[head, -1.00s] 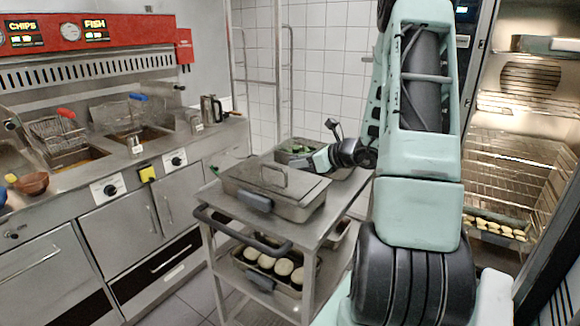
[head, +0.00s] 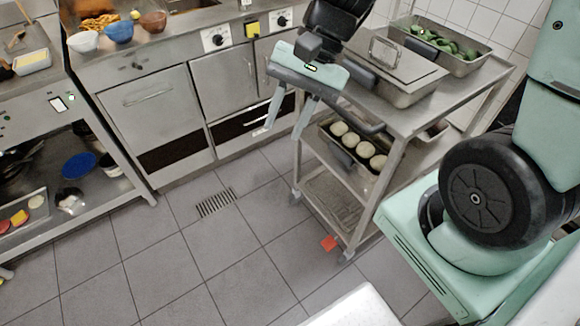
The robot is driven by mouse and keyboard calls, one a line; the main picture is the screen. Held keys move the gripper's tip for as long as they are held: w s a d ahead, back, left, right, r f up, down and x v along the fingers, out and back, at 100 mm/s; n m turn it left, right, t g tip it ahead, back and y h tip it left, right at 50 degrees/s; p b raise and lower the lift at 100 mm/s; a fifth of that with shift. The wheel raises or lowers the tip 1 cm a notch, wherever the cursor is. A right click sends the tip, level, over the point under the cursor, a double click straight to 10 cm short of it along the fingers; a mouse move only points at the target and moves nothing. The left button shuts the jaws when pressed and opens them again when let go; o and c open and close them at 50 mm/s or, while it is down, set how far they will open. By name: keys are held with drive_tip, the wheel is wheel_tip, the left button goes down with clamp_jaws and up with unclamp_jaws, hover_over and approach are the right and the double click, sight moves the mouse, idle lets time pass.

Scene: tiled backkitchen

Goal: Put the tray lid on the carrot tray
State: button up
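A steel lid (head: 420,64) with a raised handle lies on a steel tray (head: 398,94) on the top of the cart. What is in that tray is hidden. No carrots can be made out in any tray. My gripper (head: 285,121) is open and empty, its two fingers pointing down. In the picture it is left of the lidded tray, at the cart's handle end. Whether it touches the handle cannot be told.
The cart (head: 478,88) also carries an open tray of green vegetables (head: 440,42) on top and a tray of round pale pieces (head: 357,143) below. Counters with bowls (head: 118,32) stand at the left.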

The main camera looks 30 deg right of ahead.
drive_tip(key=s+a+n+t+h, duration=0.1)
drive_tip(key=s+a+n+h, duration=0.4)
drive_tip(key=s+n, duration=0.5)
drive_tip(key=n, duration=0.4)
drive_tip(key=shift+s+a+r+n, duration=0.15)
drive_tip(key=shift+a+r+n, duration=0.1)
drive_tip(key=shift+r+n, duration=0.15)
